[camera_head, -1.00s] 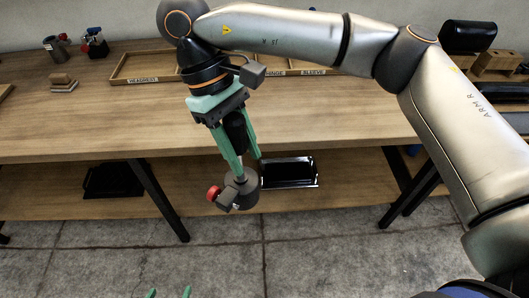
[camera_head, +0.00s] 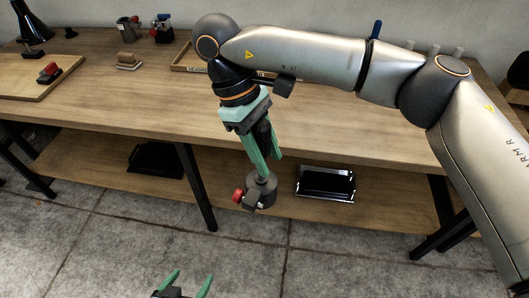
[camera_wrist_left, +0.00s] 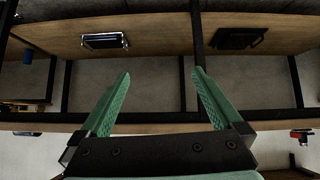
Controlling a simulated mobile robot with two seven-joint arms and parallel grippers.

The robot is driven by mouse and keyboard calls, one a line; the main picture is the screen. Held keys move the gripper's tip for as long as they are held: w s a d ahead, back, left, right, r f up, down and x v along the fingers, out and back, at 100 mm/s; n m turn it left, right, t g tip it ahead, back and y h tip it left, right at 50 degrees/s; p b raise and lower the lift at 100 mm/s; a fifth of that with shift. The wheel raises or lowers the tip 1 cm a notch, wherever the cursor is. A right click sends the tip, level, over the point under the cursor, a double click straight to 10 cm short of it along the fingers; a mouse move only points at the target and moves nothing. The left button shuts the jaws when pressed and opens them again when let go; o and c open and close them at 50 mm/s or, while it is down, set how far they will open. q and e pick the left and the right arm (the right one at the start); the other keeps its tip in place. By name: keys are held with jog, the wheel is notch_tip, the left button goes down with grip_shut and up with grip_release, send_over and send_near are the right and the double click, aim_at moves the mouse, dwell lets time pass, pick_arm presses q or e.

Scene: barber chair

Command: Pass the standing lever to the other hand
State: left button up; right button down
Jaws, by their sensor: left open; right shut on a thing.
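The lever (camera_head: 262,188), a dark grey round body with a red knob at its left side, hangs below my right gripper (camera_head: 264,172) in the head view. My right gripper points down and is shut on it, in front of the workbench. My left gripper (camera_head: 187,284) shows only its green fingertips at the bottom edge, below and left of the lever. In the left wrist view the left fingers (camera_wrist_left: 158,80) are spread, with nothing between them. I cannot make out the lever in that view.
The floor space before the bench is clear.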

pick_arm(q)
jog(key=w+d+r+m+t+h, duration=0.2)
jog(key=w+d+r+h, duration=0.15)
jog(key=r, duration=0.35)
jog(key=w+d+r+m+t+h, duration=0.1)
jog(key=w+d+r+m+h, duration=0.1)
jog(key=w+d+r, duration=0.45)
jog(key=s+d+r+m+g+h, duration=0.2)
jog(key=s+d+r+m+h, duration=0.15)
jog(key=r, duration=0.45)
jog(key=s+d+r+m+g+h, duration=0.1)
jog(key=s+d+r+m+h, duration=0.2)
jog(key=r, duration=0.6)
jog(key=w+d+h, duration=0.1)
jog(key=w+d, duration=0.4)
jog(key=d, duration=0.4)
jog(key=shift+w+d, duration=0.2)
jog(key=shift+d, duration=0.1)
pick_arm(e)
jog(key=s+d+r+m+g+y, duration=0.1)
jog(key=s+d+r+m+y, duration=0.1)
jog(key=s+d+r+m, duration=0.2)
jog(key=d+r+m, duration=0.3)
jog(key=r, duration=0.1)
jog(key=shift+s+g, duration=0.3)
jog(key=shift+s, duration=0.05)
jog(key=shift+d, duration=0.1)
